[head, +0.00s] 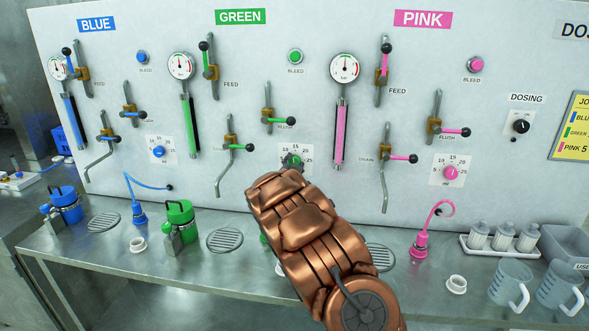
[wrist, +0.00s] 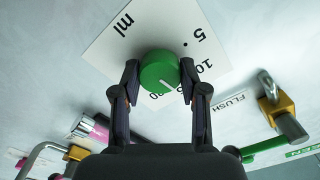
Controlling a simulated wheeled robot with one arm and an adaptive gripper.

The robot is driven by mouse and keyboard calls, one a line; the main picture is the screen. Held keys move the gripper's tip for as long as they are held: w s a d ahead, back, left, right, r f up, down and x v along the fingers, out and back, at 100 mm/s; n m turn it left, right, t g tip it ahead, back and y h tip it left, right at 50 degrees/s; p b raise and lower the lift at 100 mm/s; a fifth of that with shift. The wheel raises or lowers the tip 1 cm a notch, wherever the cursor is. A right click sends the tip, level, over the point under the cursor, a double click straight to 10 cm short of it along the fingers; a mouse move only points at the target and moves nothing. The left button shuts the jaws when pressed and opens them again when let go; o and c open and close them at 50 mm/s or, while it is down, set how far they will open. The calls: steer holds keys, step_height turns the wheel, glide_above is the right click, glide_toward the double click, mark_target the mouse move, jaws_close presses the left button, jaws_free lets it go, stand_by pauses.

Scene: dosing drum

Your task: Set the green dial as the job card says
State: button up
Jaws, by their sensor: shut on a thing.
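The green dial (wrist: 158,72) sits on a white scale plate (wrist: 112,50) on the wall panel, marked ml. In the wrist view my gripper (wrist: 160,78) has one finger on each side of the dial and is shut on it. In the head view the green dial (head: 291,161) shows just above my arm. The job card (head: 577,128) is yellow, at the right edge, listing blue, green and pink; only pink's 5 is readable, the rest is cut off.
The blue dial (head: 158,151) and pink dial (head: 451,172) flank the green one. Lever valves stand around, including the green flush lever (head: 280,121) just above.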

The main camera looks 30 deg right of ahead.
steer(key=shift+f+n, duration=0.15)
steer(key=shift+n, duration=3.35)
steer(key=o, duration=1.1)
steer(key=shift+o, duration=0.2)
steer(key=v, duration=1.2)
